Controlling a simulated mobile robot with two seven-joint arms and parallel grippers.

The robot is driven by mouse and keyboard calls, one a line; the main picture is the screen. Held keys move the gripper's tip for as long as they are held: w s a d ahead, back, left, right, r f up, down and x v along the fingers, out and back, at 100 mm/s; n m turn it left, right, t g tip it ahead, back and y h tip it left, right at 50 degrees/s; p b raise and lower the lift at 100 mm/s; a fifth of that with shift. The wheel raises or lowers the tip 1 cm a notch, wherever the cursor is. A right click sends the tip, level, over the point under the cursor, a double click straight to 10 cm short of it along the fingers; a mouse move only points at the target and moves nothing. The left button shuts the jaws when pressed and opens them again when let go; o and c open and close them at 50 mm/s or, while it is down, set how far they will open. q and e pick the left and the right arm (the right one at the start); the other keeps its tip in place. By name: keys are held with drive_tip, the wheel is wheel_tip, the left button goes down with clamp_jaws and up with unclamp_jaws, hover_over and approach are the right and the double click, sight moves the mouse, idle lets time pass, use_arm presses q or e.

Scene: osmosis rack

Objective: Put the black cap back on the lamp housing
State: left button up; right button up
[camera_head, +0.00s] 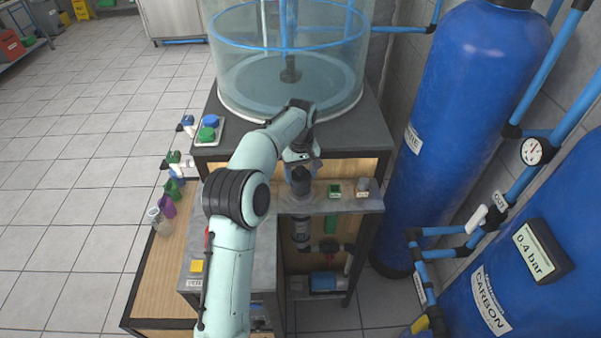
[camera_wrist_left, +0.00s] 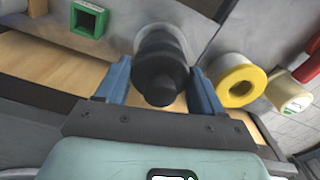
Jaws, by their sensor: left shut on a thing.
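The black cap (camera_wrist_left: 160,78) is a dark, stepped round piece between the blue fingers of my left gripper (camera_wrist_left: 161,90) in the left wrist view. The gripper is shut on it. In the head view my left gripper (camera_head: 300,168) points down over the shelf, with the dark cap (camera_head: 302,184) at its fingertips. A pale round rim (camera_wrist_left: 172,34), perhaps of the lamp housing, shows behind the cap in the wrist view. A grey labelled cylinder (camera_head: 300,229) hangs below the shelf edge in the head view. I cannot tell whether cap and housing touch. My right gripper is not in view.
A yellow ring (camera_wrist_left: 242,80) is close beside one finger. The clear tank (camera_head: 290,85) stands behind; a blue tank (camera_head: 465,120) is at right.

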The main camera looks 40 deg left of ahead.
use_arm(q)
drive_tip(key=shift+f, duration=0.15)
drive_tip(key=shift+f, duration=0.2)
drive_tip(key=o, duration=1.2)
drive_tip(key=shift+c, duration=0.2)
